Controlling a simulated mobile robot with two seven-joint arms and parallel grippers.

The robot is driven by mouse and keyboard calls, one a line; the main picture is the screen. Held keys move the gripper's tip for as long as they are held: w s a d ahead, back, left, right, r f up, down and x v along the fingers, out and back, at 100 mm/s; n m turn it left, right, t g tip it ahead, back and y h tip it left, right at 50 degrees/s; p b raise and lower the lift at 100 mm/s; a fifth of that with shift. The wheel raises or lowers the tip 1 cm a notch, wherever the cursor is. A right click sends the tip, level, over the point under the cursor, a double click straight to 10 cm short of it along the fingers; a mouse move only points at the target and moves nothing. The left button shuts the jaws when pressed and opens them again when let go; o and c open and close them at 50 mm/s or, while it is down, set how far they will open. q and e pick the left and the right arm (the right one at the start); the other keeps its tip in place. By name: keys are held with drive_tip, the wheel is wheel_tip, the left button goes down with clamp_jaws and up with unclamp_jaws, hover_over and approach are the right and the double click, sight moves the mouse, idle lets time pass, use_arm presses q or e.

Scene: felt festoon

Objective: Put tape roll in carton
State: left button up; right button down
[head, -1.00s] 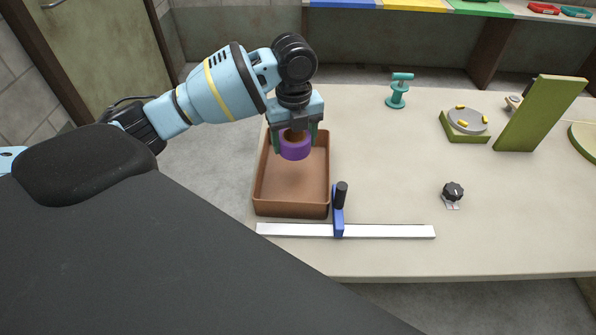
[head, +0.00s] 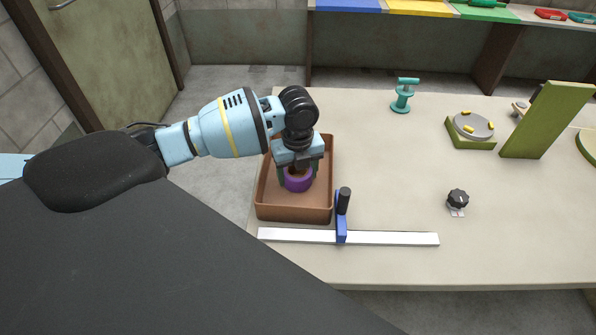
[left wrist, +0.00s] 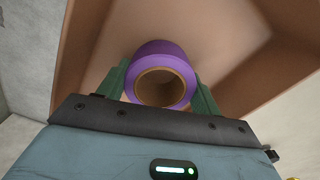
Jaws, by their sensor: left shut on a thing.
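The tape roll (head: 299,183) is purple with a brown core. My left gripper (head: 298,174) is shut on it, one finger on each side. The carton (head: 291,214) is a brown open box at the left of the table. The gripper and roll are inside the carton's outline in the head view. In the left wrist view the roll (left wrist: 160,75) sits between the green fingers, with the carton's floor and walls (left wrist: 250,35) behind it. I cannot tell whether the roll touches the floor. My right gripper is not in view.
A white bar (head: 390,238) with a blue clamp (head: 342,222) lies just in front of the carton. A black knob (head: 457,198), a teal stand (head: 402,97), a round grey plate (head: 473,126) and a green upright board (head: 545,120) stand to the right. The table's middle is clear.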

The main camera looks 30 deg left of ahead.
use_arm(q)
drive_tip(key=shift+f, duration=0.1)
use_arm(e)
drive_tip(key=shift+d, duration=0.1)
use_arm(q)
drive_tip(key=o, duration=1)
drive_tip(key=shift+r, duration=0.35)
wheel_tip(320, 180, up, 12)
drive_tip(key=shift+f+p, duration=0.2)
drive_tip(key=shift+p, duration=0.15)
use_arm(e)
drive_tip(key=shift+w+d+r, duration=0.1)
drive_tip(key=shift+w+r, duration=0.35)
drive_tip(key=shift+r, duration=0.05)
